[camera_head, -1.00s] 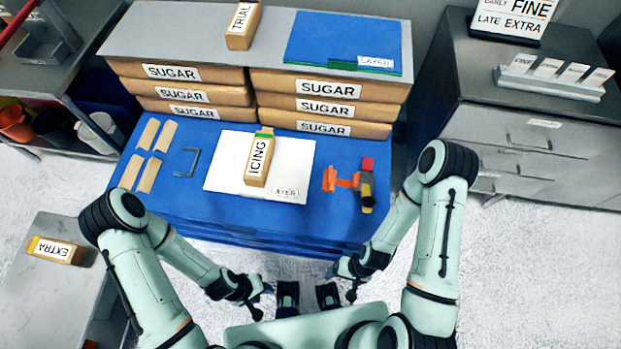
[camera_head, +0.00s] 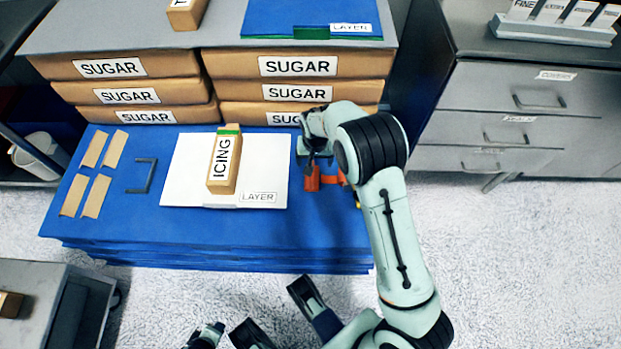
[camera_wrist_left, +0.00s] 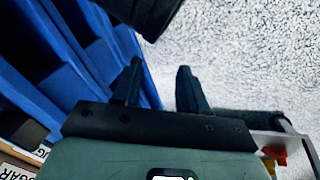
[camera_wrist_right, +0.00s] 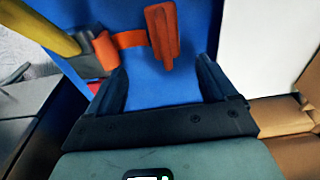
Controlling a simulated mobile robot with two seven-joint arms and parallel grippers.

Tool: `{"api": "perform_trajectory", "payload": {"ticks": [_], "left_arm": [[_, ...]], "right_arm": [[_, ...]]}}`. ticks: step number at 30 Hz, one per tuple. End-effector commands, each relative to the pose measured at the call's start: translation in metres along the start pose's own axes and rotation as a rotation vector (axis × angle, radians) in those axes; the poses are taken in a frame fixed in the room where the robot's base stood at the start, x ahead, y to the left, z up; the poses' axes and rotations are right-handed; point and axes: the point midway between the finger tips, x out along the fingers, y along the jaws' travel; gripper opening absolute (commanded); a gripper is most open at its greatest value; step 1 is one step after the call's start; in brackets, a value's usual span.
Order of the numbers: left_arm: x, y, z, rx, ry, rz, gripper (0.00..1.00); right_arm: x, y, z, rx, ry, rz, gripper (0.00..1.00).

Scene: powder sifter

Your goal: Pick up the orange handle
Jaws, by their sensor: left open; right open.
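The orange handle (camera_wrist_right: 163,38) lies on the blue tabletop, joined by an orange bar to an orange block beside a yellow part. It shows in the head view (camera_head: 312,181), partly hidden by my right arm. My right gripper (camera_wrist_right: 163,78) is open and empty. In the right wrist view the handle lies just beyond the gap between its fingertips, and I see no contact. In the head view my right gripper (camera_head: 314,158) is over the right part of the table. My left gripper (camera_wrist_left: 160,75) is open and empty, low beside the blue stack.
A white layer sheet (camera_head: 180,182) bearing an icing box (camera_head: 224,165) lies left of the handle. Stacked sugar boxes (camera_head: 298,93) stand behind. Brown strips (camera_head: 97,196) and a dark bracket (camera_head: 141,176) lie at left. Grey drawers (camera_head: 520,100) stand right.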

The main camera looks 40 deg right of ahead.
Motion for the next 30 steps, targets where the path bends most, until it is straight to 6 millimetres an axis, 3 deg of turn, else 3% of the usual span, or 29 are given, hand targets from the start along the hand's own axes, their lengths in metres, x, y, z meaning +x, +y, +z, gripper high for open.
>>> {"api": "perform_trajectory", "payload": {"ticks": [1, 6, 14, 24, 30], "left_arm": [[0.007, -0.004, -0.001, -0.003, 0.003, -0.005, 0.43], [0.018, -0.014, 0.007, -0.013, -0.022, -0.022, 0.43], [0.022, -0.022, 0.017, -0.021, -0.053, -0.036, 0.43], [0.042, -0.048, 0.052, -0.05, -0.16, -0.083, 0.43], [0.042, -0.05, 0.055, -0.053, -0.172, -0.088, 0.43]], "right_arm": [[0.015, 0.001, 0.001, 0.0, -0.003, 0.003, 0.85], [0.043, 0.0, 0.001, 0.0, -0.002, 0.002, 0.85], [0.056, -0.002, 0.001, -0.002, -0.001, 0.0, 0.85], [0.101, -0.007, 0.0, -0.001, -0.002, 0.001, 0.85], [0.103, -0.008, 0.0, -0.002, 0.0, -0.001, 0.85]]}}
